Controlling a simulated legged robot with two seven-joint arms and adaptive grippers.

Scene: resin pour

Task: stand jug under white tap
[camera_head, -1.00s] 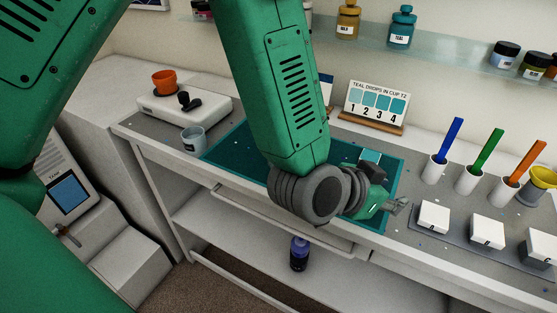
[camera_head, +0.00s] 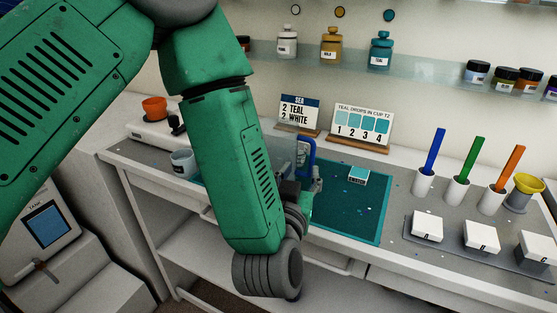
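A clear vessel (camera_head: 281,150) with a blue handle (camera_head: 309,150), which looks like the jug, stands upright behind my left forearm; its lower part is hidden. My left gripper (camera_head: 313,181) is at the blue handle, its fingers partly hidden by the arm. I cannot tell whether they are closed on it. A white-labelled bottle (camera_head: 287,43) is on the glass shelf, beside a gold bottle (camera_head: 332,46) and a teal bottle (camera_head: 381,52). A white tap is not clearly distinguishable. My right gripper is not in view.
A teal mat (camera_head: 345,222) holds a small teal-topped block (camera_head: 357,177) and scattered specks. Two cards (camera_head: 362,122) stand behind it. A grey cup (camera_head: 182,163) is at left, stir sticks (camera_head: 434,150) and white blocks (camera_head: 427,227) at right. A tank (camera_head: 42,228) stands lower left.

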